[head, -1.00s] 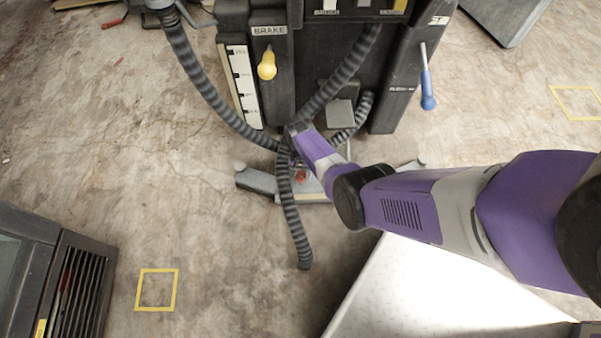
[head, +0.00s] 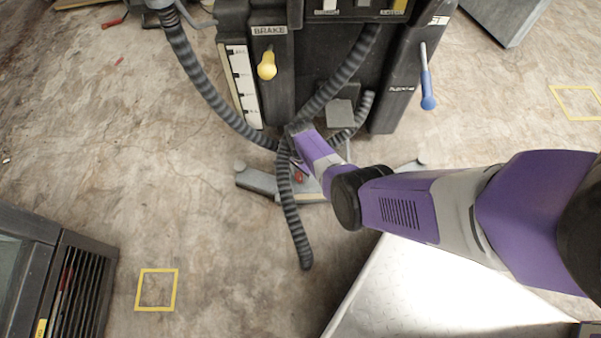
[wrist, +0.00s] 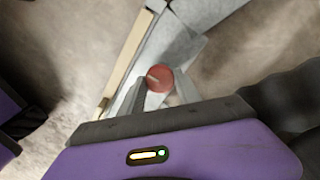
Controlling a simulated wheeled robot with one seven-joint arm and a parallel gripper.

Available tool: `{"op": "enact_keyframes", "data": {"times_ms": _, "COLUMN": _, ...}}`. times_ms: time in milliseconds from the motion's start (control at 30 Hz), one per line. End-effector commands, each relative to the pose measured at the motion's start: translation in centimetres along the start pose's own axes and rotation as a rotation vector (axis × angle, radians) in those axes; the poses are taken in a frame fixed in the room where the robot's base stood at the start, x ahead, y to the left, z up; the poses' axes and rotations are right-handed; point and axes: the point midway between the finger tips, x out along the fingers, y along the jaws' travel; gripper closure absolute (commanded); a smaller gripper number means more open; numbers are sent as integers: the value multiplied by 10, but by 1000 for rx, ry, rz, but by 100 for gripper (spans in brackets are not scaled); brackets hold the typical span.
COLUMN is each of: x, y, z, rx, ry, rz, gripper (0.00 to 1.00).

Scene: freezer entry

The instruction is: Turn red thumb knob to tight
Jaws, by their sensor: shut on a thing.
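The red thumb knob (wrist: 160,79) is a small round red disc with a pale mark on its face. It sits on a grey part low on the dark machine. In the wrist view the two fingers of my gripper (wrist: 161,88) stand on either side of the knob and are shut on it. In the head view the knob (head: 299,178) is a small red spot behind a ribbed hose, partly covered. My purple wrist reaches down to it from the right, and the fingertips are hard to make out there.
Ribbed grey hoses (head: 290,215) hang close to my wrist. A yellow handle (head: 267,66) hangs under the BRAKE label. A blue-handled lever (head: 427,90) is at the machine's right. A dark vented box (head: 75,290) stands at lower left. The floor between is clear.

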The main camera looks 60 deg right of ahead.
Motion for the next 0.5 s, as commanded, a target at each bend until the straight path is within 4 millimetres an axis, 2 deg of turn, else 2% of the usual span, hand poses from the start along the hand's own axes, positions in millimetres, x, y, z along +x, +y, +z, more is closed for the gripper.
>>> {"op": "enact_keyframes", "data": {"times_ms": 433, "x": 0, "y": 0, "z": 0, "rx": 12, "ry": -1, "rz": 0, "gripper": 100}}
{"op": "enact_keyframes", "data": {"times_ms": 467, "x": 0, "y": 0, "z": 0, "rx": 12, "ry": -1, "rz": 0, "gripper": 59}}
{"op": "enact_keyframes", "data": {"times_ms": 500, "x": 0, "y": 0, "z": 0, "rx": 12, "ry": -1, "rz": 0, "gripper": 51}}
